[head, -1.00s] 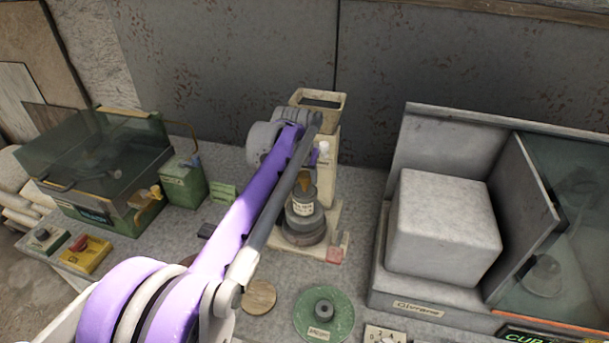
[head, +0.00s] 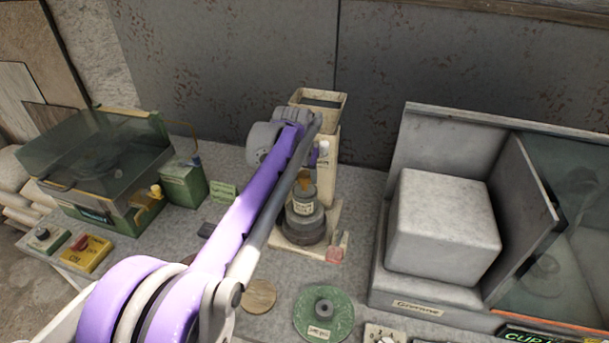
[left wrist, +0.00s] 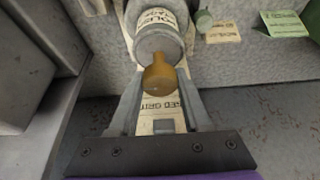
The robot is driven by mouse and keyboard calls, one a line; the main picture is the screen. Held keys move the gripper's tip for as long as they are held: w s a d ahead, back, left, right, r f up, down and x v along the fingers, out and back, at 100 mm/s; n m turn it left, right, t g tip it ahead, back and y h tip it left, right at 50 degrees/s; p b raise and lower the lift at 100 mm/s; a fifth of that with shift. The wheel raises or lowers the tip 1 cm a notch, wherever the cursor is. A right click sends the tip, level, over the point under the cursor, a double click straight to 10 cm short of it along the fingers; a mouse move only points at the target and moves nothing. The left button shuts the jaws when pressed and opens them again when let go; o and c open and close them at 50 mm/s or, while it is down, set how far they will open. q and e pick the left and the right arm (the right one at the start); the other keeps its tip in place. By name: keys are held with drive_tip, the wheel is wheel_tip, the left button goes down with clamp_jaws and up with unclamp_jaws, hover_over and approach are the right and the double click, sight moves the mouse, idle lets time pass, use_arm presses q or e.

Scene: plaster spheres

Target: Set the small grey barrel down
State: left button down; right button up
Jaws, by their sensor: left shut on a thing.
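The small grey barrel (head: 305,201) has a pale label and a brown knob on top. In the head view it is upright above a wider dark round base (head: 303,230) on the pale stand; I cannot tell whether it touches that base. In the left wrist view the barrel (left wrist: 160,42) is at the top centre, its brown knob (left wrist: 160,79) towards the camera. In the head view my purple arm hides most of the gripper.
A pale upright post (head: 329,165) stands close behind the barrel. A green disc (head: 340,312) and a round wooden disc (head: 260,296) lie in front. A large grey block (head: 442,225) stands right. A glass-covered green case (head: 90,160) and a green box (head: 184,184) are left.

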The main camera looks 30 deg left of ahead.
use_arm(q)
drive_tip(key=shift+f+b, duration=0.55)
drive_tip(key=shift+f, duration=0.75)
use_arm(e)
drive_tip(key=shift+s+f, duration=0.35)
drive_tip(key=shift+f, duration=0.5)
use_arm(q)
drive_tip(key=shift+c, duration=1.4)
unclamp_jaws()
drive_tip(key=shift+r+p, duration=1.05)
drive_tip(key=shift+r, duration=1)
use_arm(e)
drive_tip(key=r, duration=0.1)
drive_tip(key=w+r, duration=0.1)
drive_tip(key=r, duration=0.1)
drive_tip(key=shift+w, duration=0.25)
use_arm(q)
drive_tip(key=shift+s, duration=0.1)
use_arm(e)
drive_tip(key=shift+s, duration=0.1)
